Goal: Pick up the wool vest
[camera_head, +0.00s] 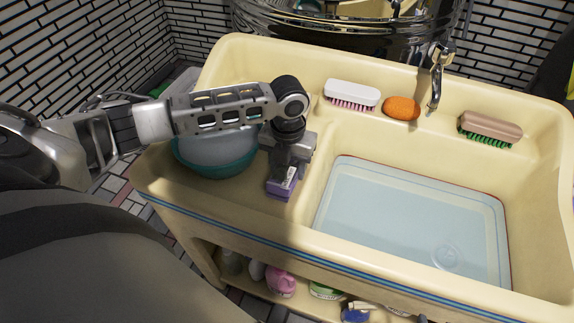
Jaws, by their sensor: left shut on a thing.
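I see no wool vest in the head view. My left gripper (284,180) points down over the raised left ledge of the cream sink. It is shut on a small purple block (283,184) with a pale top, at or just above the ledge; I cannot tell whether the block touches it. My right gripper is not in view.
A teal basin (217,152) stands left of the gripper, partly hidden by my arm. The sink (420,122) holds water (410,222). A white brush (351,94), orange soap (402,107) and brown brush (490,127) lie along its back, near the tap (436,82). Bottles (281,282) stand below.

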